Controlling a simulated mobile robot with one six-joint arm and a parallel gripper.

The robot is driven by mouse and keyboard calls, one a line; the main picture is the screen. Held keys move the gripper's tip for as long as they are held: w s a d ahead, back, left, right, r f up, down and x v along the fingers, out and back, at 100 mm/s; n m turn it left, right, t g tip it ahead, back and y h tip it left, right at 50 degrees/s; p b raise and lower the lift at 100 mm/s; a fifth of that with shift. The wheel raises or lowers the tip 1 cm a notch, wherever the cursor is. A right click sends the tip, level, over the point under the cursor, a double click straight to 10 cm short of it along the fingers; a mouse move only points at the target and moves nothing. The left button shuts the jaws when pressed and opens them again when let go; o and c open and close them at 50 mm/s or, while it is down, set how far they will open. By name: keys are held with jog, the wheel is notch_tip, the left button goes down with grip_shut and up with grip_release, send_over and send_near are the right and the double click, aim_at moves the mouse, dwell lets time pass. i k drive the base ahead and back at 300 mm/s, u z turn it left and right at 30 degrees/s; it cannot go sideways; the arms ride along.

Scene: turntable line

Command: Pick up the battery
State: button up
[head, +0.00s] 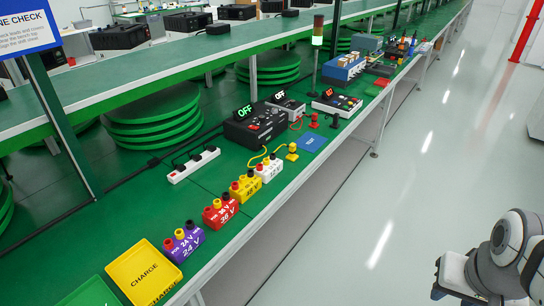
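Several block-shaped batteries with round terminals stand in a row on the green bench (233,238), near its front edge. A purple one (185,246) marked 24 V is nearest, then a red one (221,213) marked 36 V. Beyond them are a yellow one (245,190) and a white one (269,172), whose markings are too small to read surely. Part of my white arm shows at the lower right, over the floor and away from the bench. I cannot make out my gripper's fingers.
An empty yellow tray (124,268) marked CHARGE and a green tray (90,293) lie at the near end. A white power strip (194,165), a black unit reading OFF (254,126), a yellow cable and a blue mat (311,143) are farther along. The aisle floor is clear.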

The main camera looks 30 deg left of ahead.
aim_at(223, 209)
jog(key=u, duration=1.6)
